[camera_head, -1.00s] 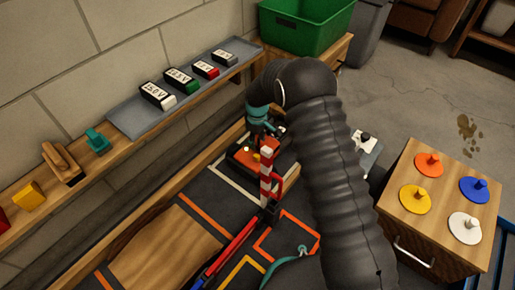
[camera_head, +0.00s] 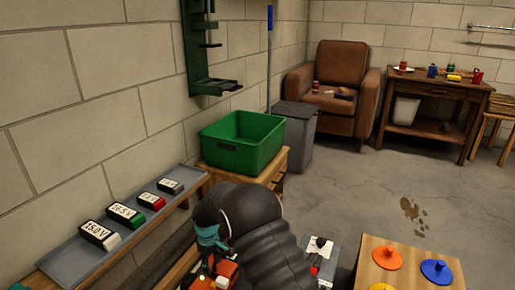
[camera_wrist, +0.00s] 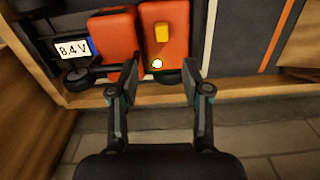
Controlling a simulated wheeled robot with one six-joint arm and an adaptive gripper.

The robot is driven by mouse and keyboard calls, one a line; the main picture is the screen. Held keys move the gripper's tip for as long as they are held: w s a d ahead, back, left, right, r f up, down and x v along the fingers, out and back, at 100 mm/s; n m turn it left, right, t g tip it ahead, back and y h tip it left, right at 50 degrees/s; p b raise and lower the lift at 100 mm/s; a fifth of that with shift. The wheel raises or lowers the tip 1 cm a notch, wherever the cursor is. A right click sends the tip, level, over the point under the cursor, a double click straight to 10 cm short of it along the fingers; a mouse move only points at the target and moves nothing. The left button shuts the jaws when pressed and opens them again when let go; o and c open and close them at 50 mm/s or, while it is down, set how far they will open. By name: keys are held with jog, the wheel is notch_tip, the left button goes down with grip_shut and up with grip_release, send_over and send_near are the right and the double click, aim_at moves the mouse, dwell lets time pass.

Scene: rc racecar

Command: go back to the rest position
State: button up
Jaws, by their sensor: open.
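My gripper (camera_wrist: 161,68) is open in the wrist view, its two fingers apart with nothing held between them. Beyond the fingertips is the racecar (camera_wrist: 118,40), with red-orange body parts, a black wheel and a white 8.4 V label. A yellow block (camera_wrist: 162,32) and a small white light (camera_wrist: 157,63) show on its right red part. In the head view my dark arm runs up from the bottom edge, and a bit of the red car (camera_head: 228,270) shows below its teal wrist part. The fingers are hard to make out there.
A grey shelf tray (camera_head: 75,248) with several voltage-marked blocks runs along the left wall. A green bin (camera_head: 243,140) stands on a wooden stand, beside a grey trash can (camera_head: 297,132). A wooden cabinet (camera_head: 405,281) with coloured discs is at lower right. Open floor lies beyond it.

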jog(key=s+d+f+m+g, duration=0.1)
jog(key=s+d+f, duration=0.1)
jog(key=s, duration=0.2)
jog(key=s+d+r+m+t+p, duration=0.2)
jog(key=s+d+r, duration=0.7)
jog(key=r, duration=0.6)
jog(key=s+d+r+m+t+p, duration=0.2)
jog(key=s+d+r+m+p, duration=0.2)
jog(key=s+d+r, duration=0.5)
jog(key=s+d+r+m+t+p, duration=0.2)
jog(key=s+d+r+m, duration=0.3)
jog(key=s+d+r, duration=0.5)
jog(key=d+r+p, duration=0.1)
jog(key=d+r, duration=0.4)
jog(key=r, duration=0.6)
jog(key=shift+r+m+t, duration=0.3)
jog(key=shift+r+m, duration=0.05)
jog(key=shift+m, duration=0.05)
